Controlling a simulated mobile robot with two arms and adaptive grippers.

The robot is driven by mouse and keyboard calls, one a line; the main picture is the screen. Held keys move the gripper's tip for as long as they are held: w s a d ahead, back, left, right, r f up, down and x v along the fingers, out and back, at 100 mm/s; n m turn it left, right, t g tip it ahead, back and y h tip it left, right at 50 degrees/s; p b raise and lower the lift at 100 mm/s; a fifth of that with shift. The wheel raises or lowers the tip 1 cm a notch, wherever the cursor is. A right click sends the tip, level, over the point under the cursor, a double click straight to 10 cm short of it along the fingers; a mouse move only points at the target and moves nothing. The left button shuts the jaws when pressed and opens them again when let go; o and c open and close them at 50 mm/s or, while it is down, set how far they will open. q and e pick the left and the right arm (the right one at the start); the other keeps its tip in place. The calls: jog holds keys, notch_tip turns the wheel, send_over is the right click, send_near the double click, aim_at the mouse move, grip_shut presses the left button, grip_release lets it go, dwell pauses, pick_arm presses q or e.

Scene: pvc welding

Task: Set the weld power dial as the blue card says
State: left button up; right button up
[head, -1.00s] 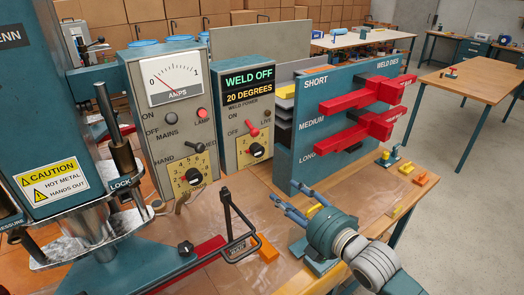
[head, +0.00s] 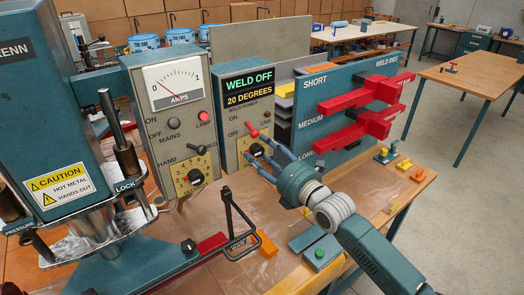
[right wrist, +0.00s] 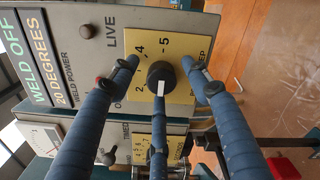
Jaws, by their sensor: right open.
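The weld power dial (head: 257,150) is a black knob on a yellow plate, low on the grey weld box. In the right wrist view the dial (right wrist: 159,72) has a white mark pointing down in the picture; 4, 5 and 2 can be read on its plate (right wrist: 180,90). My right gripper (head: 262,151) is open in front of the dial. In the wrist view its blue fingers (right wrist: 159,78) are spread around the knob; contact cannot be told. The display (head: 248,86) reads WELD OFF, 20 DEGREES. I cannot make out a blue card. My left gripper is not in view.
The mains box (head: 165,120) with an amps meter stands left of the weld box. The blue weld dies rack (head: 318,125) with red dies stands at right. A black upright handle (head: 232,222) and an orange block (head: 266,244) are on the bench below.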

jog(key=shift+w, duration=0.1)
jog(key=c, duration=1.1)
